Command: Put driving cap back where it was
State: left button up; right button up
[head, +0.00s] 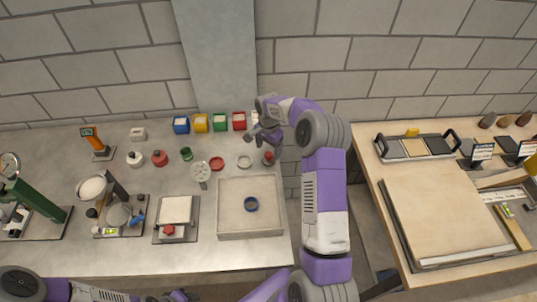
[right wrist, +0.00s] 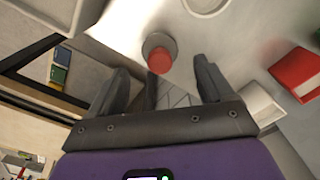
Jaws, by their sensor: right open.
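A small grey piece with a red top (head: 268,158), which I take to be the driving cap, stands on the bench at the back right, behind the sand tray (head: 219,222). In the right wrist view the red-topped piece (right wrist: 159,60) shows just beyond the fingertips, between their lines. My right gripper (head: 265,138) is open and empty beside it; I see no contact. A dark blue ring (head: 251,204) lies on the sand in the tray. My left gripper (head: 176,296) is only partly visible at the bottom edge, and its jaws cannot be made out.
A pale ring (head: 245,161) and a red ring (head: 217,164) lie left of the capped piece. Blue, yellow, green and red bins (head: 239,121) line the wall. A gap separates this bench from the wooden table (head: 440,222) at right.

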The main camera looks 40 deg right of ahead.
aim_at(268, 154)
notch_tip(268, 154, up, 7)
dwell(0.3)
dwell(0.4)
